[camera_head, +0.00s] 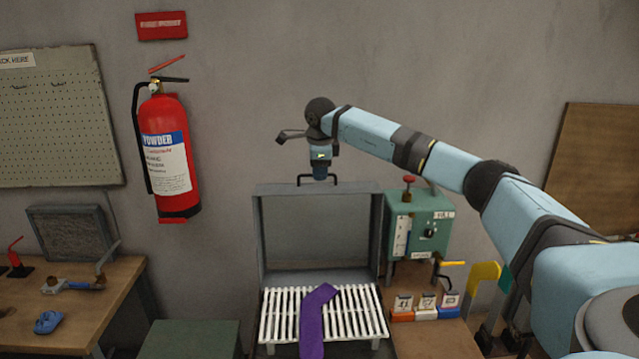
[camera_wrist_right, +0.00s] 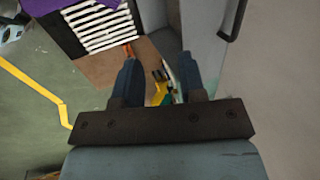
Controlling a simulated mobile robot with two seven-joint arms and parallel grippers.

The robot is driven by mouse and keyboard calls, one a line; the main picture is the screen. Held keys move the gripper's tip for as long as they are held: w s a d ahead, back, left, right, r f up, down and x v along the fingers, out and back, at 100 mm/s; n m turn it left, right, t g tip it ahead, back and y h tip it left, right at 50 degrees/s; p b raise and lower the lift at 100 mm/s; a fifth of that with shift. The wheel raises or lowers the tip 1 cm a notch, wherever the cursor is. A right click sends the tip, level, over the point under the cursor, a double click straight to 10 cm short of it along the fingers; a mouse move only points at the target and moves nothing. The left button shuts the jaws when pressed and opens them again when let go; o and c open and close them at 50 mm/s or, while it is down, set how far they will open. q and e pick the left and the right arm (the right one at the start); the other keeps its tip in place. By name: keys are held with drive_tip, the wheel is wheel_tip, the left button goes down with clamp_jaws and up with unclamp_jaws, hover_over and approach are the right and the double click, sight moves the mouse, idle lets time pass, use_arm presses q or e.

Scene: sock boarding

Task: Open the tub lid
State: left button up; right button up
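The tub lid (camera_head: 318,236) is a grey metal panel standing upright behind the tub, its hollow inner side facing me. A dark bar handle (camera_head: 303,179) is on its top edge and also shows at the upper right of the right wrist view (camera_wrist_right: 236,20). A white slatted rack (camera_head: 357,319) lies across the tub opening, with a purple sock (camera_head: 314,322) draped over it. My right gripper (camera_head: 320,174) points down at the handle in the head view. In the right wrist view its fingers (camera_wrist_right: 158,60) are apart and empty, with the handle beside them. My left gripper is out of view.
A green control box (camera_head: 420,222) with a red knob stands right of the lid. Numbered tags (camera_head: 427,306) and a yellow bent bar (camera_head: 484,272) are near it. A workbench (camera_head: 100,308) is at the left, and a fire extinguisher (camera_head: 168,155) hangs on the wall.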

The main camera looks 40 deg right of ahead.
drive_tip(key=b+v, duration=0.1)
drive_tip(key=v, duration=0.8)
drive_tip(key=shift+f, duration=0.15)
